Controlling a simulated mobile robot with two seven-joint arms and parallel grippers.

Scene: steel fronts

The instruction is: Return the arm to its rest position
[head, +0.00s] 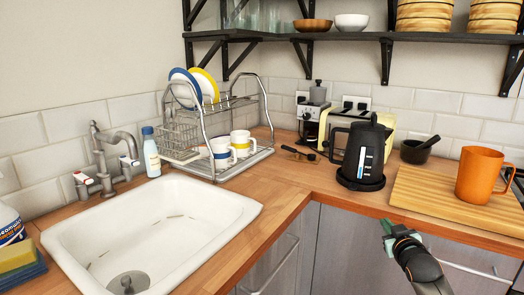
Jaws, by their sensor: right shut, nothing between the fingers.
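My right gripper (388,236) shows at the lower right, in front of the grey cabinet fronts and just below the counter's front edge. Its green-tipped fingers are together with nothing between them. The dark forearm runs from it down to the bottom edge of the head view. It looks apart from the counter and the cabinet handle. My left gripper is not in view.
An orange mug (478,176) stands on a wooden board (425,190) at the right. A black kettle (365,150) stands left of the board. A white sink (215,212) and a dish rack (225,172) with plates and mugs fill the left. Cabinet handles (475,272) stick out low.

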